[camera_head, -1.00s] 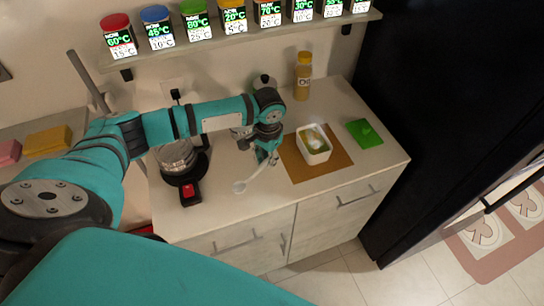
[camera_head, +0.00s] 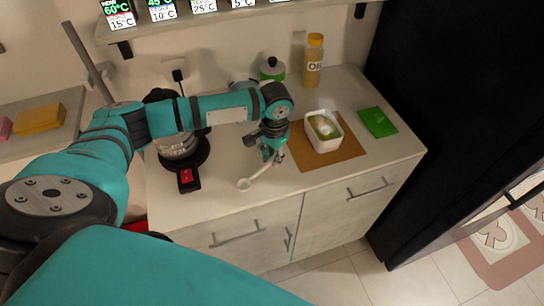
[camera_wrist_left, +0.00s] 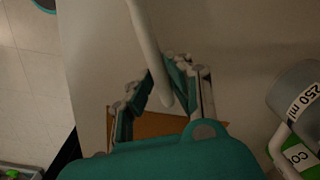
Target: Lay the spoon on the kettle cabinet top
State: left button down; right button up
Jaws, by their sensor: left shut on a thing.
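The pale spoon (camera_head: 244,184) is held by my left gripper (camera_head: 271,158), its bowl toward the cabinet's front edge. Its handle (camera_wrist_left: 150,50) runs between the fingers of the left gripper (camera_wrist_left: 164,92) in the left wrist view, where its bowl is out of frame. The gripper is shut on the handle. The spoon is over the pale kettle cabinet top (camera_head: 215,198); I cannot tell whether it touches the surface. The kettle (camera_head: 178,146) stands on a black base with a red switch, left of the spoon. My right gripper is not in view.
A brown mat (camera_head: 308,160) with a white container (camera_head: 323,136) lies right of the gripper. A green flat item (camera_head: 377,122), a yellow-capped bottle (camera_head: 313,62) and a green-and-grey jar (camera_head: 272,70) stand or lie behind and right. The front strip of the top is clear.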

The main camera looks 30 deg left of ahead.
pick_arm(q)
jog(key=c, duration=1.2)
grip_release()
jog(key=r, duration=1.2)
jog(key=shift+d, duration=0.25)
